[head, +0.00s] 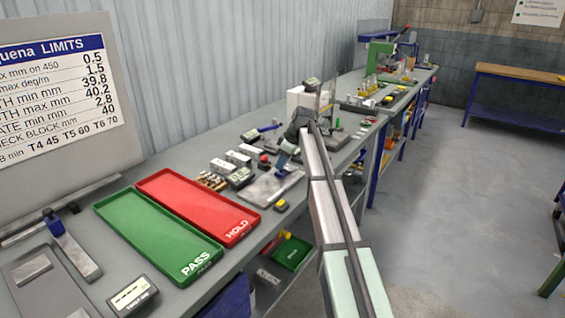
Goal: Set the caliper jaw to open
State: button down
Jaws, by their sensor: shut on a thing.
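My gripper (287,150) is at the end of my arm, low over the bench near the far edge of a grey metal plate (258,189). It is shut on a small blue part (282,162) just below it, which looks like part of the caliper. The fingertips are small and partly hidden by my wrist. I cannot make out the caliper's jaw or how wide it stands. Another blue slider (54,226) on a grey bar lies at the left, apart from my gripper.
A green PASS tray (150,238) and red HOLD tray (195,203) lie side by side in front. Small blocks and brass pieces (211,181) crowd the bench left of my gripper. A yellow-black item (281,205) sits near the edge. A display box (132,296) is at the front.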

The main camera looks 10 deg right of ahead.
jog(key=shift+s+a, duration=0.1)
jog(key=s+a, duration=0.6)
jog(key=shift+s+a, duration=0.1)
jog(key=shift+s, duration=0.05)
jog(key=c, duration=0.9)
grip_release()
jog(key=shift+c, duration=0.2)
jog(key=v, duration=1.3)
jog(key=shift+r, duration=0.45)
